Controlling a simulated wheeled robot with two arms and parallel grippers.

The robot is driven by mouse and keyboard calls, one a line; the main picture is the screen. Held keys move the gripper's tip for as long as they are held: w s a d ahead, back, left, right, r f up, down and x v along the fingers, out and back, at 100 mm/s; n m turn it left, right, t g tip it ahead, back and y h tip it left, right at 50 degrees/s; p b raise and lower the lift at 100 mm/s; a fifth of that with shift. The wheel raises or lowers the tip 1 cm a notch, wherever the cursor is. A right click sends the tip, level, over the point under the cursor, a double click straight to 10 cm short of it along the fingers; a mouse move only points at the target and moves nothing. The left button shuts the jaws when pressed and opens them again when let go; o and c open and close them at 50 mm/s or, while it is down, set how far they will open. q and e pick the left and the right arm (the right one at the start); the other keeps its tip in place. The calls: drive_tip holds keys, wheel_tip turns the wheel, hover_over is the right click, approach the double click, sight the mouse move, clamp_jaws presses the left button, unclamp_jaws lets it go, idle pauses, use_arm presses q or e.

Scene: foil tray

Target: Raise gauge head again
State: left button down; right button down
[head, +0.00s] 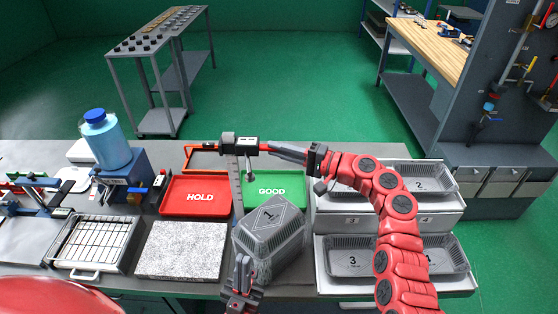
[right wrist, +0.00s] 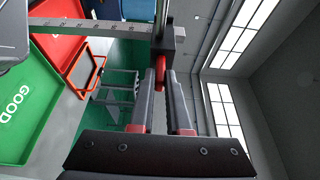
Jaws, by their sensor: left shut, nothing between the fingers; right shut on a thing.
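The dark gauge head (head: 245,146) sits high on an upright metal scale (head: 237,182). A thin probe hangs below it, above the tray stack. My right gripper (head: 268,148) is shut on the red knob at the head's right side. In the right wrist view the red knob (right wrist: 159,84) is between the fingers, against the dark gauge head (right wrist: 169,42). The grey foil tray marked 1 (head: 272,232) stands turned at an angle in front of the scale. My left gripper (head: 241,277) is shut and empty at its front left; whether it touches the tray is unclear.
A red HOLD tray (head: 195,208) and a green GOOD tray (head: 290,190) lie behind. A speckled stone plate (head: 182,264) and a wire rack (head: 95,255) are at the left. Tray bins marked 2 (head: 425,170) and 3 (head: 350,275) stand at the right.

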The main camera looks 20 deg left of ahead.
drive_tip(key=shift+r, duration=0.35)
drive_tip(key=c, duration=0.9)
unclamp_jaws()
drive_tip(key=shift+f, duration=0.1)
drive_tip(key=d+b, duration=0.1)
drive_tip(key=d, duration=0.4)
drive_tip(key=s+d+b, duration=0.1)
drive_tip(key=d+b, duration=0.1)
drive_tip(key=d, duration=0.4)
drive_tip(key=s+d+b, duration=0.1)
drive_tip(key=d+b, duration=0.1)
drive_tip(key=d, duration=0.4)
drive_tip(key=shift+d, duration=0.2)
